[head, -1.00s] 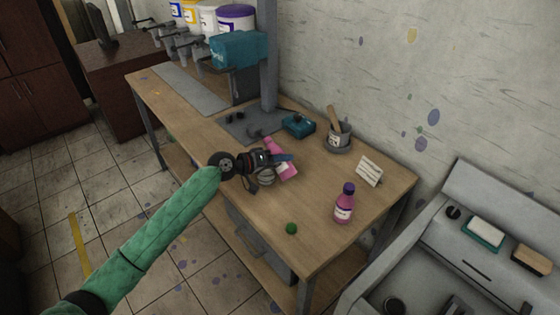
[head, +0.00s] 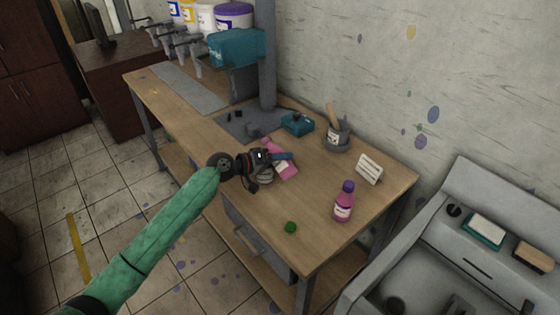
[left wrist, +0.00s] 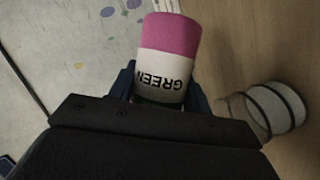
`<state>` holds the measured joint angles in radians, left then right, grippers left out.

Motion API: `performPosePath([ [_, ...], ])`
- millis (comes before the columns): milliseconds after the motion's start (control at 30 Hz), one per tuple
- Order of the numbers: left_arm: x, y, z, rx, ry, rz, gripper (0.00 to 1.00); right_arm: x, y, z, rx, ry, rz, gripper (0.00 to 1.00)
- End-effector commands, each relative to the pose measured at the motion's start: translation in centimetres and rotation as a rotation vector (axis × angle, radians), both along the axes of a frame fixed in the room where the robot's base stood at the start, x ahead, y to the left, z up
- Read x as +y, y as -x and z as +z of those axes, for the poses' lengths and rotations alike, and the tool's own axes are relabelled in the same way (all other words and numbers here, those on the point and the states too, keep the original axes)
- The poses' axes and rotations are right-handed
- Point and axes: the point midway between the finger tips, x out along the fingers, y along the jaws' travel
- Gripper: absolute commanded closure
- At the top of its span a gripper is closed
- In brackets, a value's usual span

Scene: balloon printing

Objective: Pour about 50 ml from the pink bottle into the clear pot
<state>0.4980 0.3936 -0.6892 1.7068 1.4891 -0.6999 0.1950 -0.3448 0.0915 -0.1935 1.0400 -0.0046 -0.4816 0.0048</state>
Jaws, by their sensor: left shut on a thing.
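The pink bottle (head: 287,171) with a white label is in my left gripper (head: 282,157), whose blue fingers are shut around it. It looks tilted in the head view, with its narrow end toward the upper left. The left wrist view shows the bottle (left wrist: 172,38) close up, with "GREEN" upside down on the label. The clear pot (left wrist: 283,106), with dark bands, stands on the table beside the bottle; in the head view the pot (head: 265,179) is partly hidden by my gripper. I cannot see the bottle's mouth or any liquid clearly. My right gripper is not in view.
The front right is fairly clear.

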Motion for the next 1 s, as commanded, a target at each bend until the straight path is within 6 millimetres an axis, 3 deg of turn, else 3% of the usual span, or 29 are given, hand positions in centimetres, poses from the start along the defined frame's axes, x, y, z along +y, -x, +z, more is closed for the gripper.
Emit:
performPosePath([
  [1000,-0.12,0.16,-0.19,0.056,0.045,0.0,0.8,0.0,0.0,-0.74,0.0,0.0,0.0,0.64],
])
